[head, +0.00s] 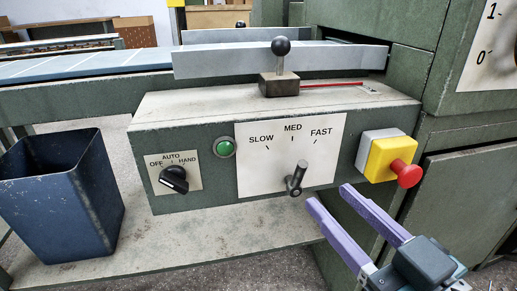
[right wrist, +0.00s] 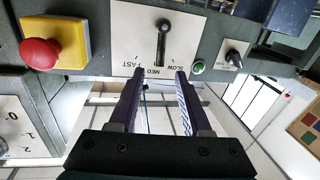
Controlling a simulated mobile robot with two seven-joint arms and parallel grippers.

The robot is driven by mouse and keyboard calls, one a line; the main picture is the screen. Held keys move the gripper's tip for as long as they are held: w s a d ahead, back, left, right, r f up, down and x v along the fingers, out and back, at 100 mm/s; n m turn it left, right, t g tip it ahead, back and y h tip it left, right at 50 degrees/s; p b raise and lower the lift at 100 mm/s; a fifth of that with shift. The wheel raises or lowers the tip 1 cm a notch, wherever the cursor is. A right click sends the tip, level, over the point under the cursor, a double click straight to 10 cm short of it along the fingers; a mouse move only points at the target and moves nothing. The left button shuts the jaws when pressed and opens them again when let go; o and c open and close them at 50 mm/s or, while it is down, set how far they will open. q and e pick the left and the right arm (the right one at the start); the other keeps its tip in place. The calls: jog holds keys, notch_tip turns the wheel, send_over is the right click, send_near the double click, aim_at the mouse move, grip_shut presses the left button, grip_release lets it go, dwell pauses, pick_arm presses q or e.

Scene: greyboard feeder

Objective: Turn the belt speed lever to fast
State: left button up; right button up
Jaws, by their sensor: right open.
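The belt speed lever (head: 297,180) is a short dark handle on a white plate (head: 255,178) marked SLOW, MED and FAST. It also shows in the right wrist view (right wrist: 162,42), upside down, where it lines up roughly with the MED mark. My right gripper (head: 330,197) has purple fingers, open and empty, just right of and below the lever in the head view. In the right wrist view, its fingertips (right wrist: 159,74) straddle the line of the lever near the MED label and appear apart from it. My left gripper is not in view.
A red button (head: 406,173) on a yellow box (head: 384,158) sits close right of the plate. A selector knob (head: 173,179) and green lamp (head: 225,148) are left. A ball-topped lever (head: 281,47) stands above. A blue bin (head: 62,198) stands at left.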

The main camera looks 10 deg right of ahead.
aim_at(304, 172)
jog(key=b+x, duration=0.2)
jog(key=x, duration=0.5)
jog(key=shift+w, duration=0.25)
jog(key=shift+w+a+b, duration=0.2)
jog(key=shift+w+b, duration=0.2)
jog(key=shift+w, duration=0.15)
grip_shut()
